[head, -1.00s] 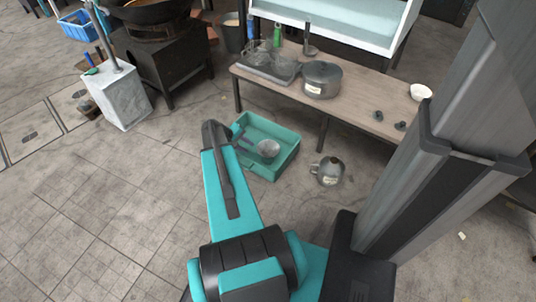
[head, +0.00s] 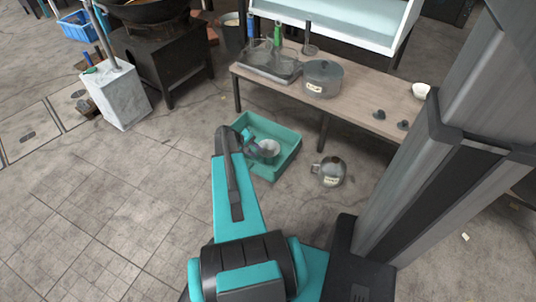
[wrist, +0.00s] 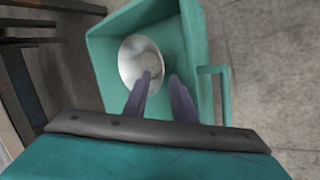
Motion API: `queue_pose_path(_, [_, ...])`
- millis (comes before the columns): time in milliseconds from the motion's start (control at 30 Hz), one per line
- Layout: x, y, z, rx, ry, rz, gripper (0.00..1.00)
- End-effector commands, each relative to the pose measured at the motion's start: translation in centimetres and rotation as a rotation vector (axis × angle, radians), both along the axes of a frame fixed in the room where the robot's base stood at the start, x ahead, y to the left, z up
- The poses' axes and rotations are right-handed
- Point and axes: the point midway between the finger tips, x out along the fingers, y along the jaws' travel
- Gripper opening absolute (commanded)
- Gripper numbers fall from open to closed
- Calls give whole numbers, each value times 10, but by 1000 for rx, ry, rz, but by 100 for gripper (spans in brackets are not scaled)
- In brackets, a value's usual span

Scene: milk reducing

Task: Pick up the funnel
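The funnel, a round pale metal piece (head: 268,152), sits inside the teal crate (head: 285,164) on the floor. In the wrist view the funnel (wrist: 134,58) shows its wide round mouth near the crate's left wall. My gripper (wrist: 160,75) is open, with two purple-grey fingers reaching into the crate. The left fingertip overlaps the funnel's right part in this view, and the right finger is just right of its rim. I cannot tell whether either finger touches it. In the head view my gripper (head: 252,143) is partly hidden by my own arm.
A metal jug with a label (head: 329,172) stands on the floor right of the crate. A wooden table (head: 350,106) behind carries a lidded pot (head: 323,80) and a tray with glassware (head: 268,68).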

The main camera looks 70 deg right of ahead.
Motion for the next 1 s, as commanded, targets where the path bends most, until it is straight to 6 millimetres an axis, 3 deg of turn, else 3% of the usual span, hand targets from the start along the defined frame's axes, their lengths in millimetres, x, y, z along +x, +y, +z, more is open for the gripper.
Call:
queue_pose_path(333, [-1,-2,-3,0,0,0,24])
queue_pose_path(733, [-13,-19,-38,0,1,-1,24])
queue_pose_path(1000, [-17,-23,-43,0,0,0,24])
